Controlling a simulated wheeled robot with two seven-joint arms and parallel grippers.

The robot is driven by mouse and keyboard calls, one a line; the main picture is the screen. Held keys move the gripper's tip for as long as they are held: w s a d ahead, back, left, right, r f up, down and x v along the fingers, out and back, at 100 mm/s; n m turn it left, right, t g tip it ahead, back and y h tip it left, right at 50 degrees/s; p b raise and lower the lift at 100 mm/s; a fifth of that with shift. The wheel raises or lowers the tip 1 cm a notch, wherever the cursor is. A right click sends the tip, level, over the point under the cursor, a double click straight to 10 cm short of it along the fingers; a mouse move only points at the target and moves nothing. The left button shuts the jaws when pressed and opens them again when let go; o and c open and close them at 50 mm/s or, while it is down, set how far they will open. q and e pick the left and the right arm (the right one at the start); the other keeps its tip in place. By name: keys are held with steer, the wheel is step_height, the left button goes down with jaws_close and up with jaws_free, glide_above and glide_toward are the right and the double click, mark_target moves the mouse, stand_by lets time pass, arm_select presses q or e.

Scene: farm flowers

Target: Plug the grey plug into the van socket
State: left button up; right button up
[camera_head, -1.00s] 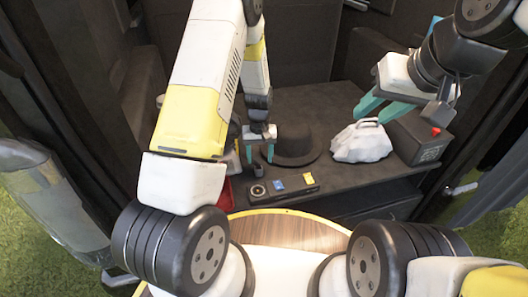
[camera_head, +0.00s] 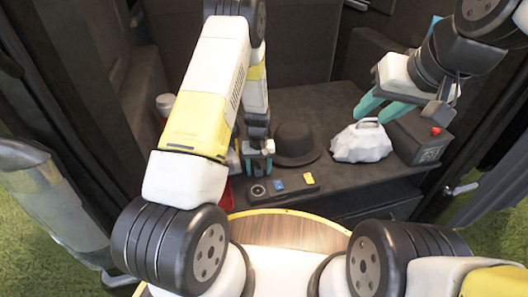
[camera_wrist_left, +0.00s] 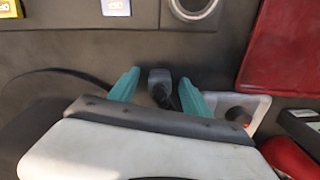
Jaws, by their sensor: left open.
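The dark grey plug (camera_wrist_left: 160,85) stands between the teal fingers of my left gripper (camera_wrist_left: 158,90) in the left wrist view. In the head view my left gripper (camera_head: 257,162) is low over the table, left of the black hat, and largely hides the plug. The round van socket (camera_head: 258,190) is in the panel just in front of it. It also shows at the top of the left wrist view (camera_wrist_left: 193,6). My right gripper (camera_head: 383,106) is open and empty above the white bag.
The panel also holds a blue switch (camera_head: 278,185) and a yellow switch (camera_head: 308,178). The black hat (camera_head: 296,145), white bag (camera_head: 361,142) and a dark box with a red knob (camera_head: 417,143) stand on the dark table. A red thing (camera_wrist_left: 288,45) lies right of the socket.

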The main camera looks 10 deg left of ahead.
mark_target(258, 166)
arm_select(q)
jaws_close()
steer(key=shift+r, duration=0.2)
steer(key=shift+r, duration=0.25)
steer(key=r, duration=0.3)
steer(key=shift+s+a, duration=0.1)
steer(key=shift+s, duration=0.1)
steer(key=s+a, duration=0.2)
steer(key=s, duration=0.2)
steer(key=s+a, duration=0.2)
steer(key=s, duration=0.3)
steer(key=s+a+r, duration=0.1)
steer(key=s+a, duration=0.1)
steer(key=s, duration=0.3)
steer(key=shift+s+r, duration=0.1)
steer(key=shift+s, duration=0.1)
